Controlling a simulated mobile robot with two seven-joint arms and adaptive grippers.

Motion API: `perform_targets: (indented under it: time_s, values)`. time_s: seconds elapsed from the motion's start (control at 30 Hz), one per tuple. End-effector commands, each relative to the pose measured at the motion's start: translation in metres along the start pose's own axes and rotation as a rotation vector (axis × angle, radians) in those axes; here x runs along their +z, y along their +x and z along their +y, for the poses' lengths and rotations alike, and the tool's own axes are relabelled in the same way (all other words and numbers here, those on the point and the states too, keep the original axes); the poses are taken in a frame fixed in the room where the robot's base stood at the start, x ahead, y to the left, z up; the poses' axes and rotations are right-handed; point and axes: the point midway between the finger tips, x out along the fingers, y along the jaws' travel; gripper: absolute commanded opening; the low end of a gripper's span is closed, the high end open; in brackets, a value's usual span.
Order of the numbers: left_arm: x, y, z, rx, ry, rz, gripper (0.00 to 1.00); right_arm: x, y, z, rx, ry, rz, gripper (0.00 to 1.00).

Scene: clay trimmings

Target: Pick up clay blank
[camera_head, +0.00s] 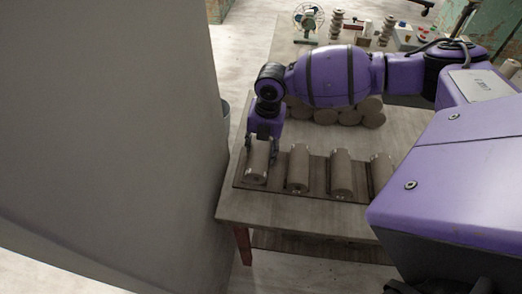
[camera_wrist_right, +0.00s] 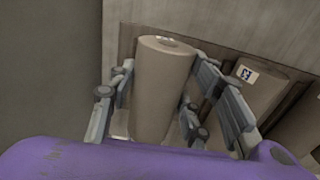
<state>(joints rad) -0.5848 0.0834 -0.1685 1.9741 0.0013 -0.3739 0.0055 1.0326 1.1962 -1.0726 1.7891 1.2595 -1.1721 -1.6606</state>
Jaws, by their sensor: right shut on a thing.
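Several brown clay blanks lie in a row on a dark board (camera_head: 243,174) near the table's front edge. My right gripper (camera_head: 260,146) reaches down over the leftmost clay blank (camera_head: 256,165). In the right wrist view the gripper's fingers (camera_wrist_right: 155,105) stand on either side of this clay blank (camera_wrist_right: 163,80) and are shut on it. Another clay blank (camera_wrist_right: 258,86) with a small printed marker lies to its right, close to the right finger. I cannot tell whether the held blank touches the board. My left gripper is not in view.
More clay blanks (camera_head: 325,114) are stacked behind the row, partly hidden by my right arm. A small fan (camera_head: 308,20) and stacked spool-like pieces (camera_head: 336,22) stand at the table's back. A large grey surface (camera_head: 120,130) fills the left side. The table's front strip (camera_head: 300,212) is bare.

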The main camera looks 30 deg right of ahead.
Motion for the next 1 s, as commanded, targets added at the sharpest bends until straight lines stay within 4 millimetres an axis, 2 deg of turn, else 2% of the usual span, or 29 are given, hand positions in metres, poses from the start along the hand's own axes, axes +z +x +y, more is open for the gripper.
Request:
perform_targets:
  time_s: [0.07,0.4,0.7,1.0]
  values:
    - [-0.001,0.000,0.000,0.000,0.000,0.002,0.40,0.001,-0.016,0.003,0.006,-0.002,-0.004,0.00]
    - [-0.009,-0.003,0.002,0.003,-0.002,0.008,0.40,-0.056,-0.080,-0.008,0.004,-0.006,-0.003,0.00]
    - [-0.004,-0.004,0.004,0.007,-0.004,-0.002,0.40,-0.110,-0.104,-0.022,0.002,-0.004,-0.001,0.00]
    - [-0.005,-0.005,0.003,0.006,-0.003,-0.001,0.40,-0.132,-0.114,-0.028,0.003,-0.002,-0.001,0.00]
